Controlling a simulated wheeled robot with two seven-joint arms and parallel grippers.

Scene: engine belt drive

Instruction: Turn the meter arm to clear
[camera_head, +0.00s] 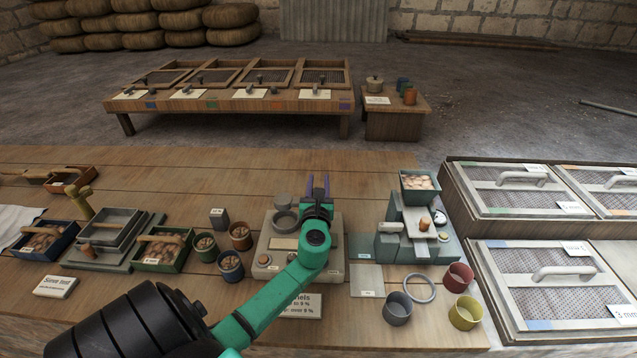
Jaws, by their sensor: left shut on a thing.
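The moisture meter (273,257) is a beige box on the bench, with a small display, a round grey cup (285,223) and a grey disc (282,200) behind the cup. My green left arm comes in from the lower left and covers the meter's right part. My left gripper (318,184) is at the meter's back right, its purple fingers pointing away. It is shut on the meter arm, which is mostly hidden behind the gripper and wrist. My right gripper is not in view.
Small pots of nuts (240,236) stand left of the meter. A grey-green device (425,245) with a nut-filled hopper stands to the right. Loose cups (398,308) and a ring (419,289) lie in front of it. Mesh-topped trays (548,285) fill the right side.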

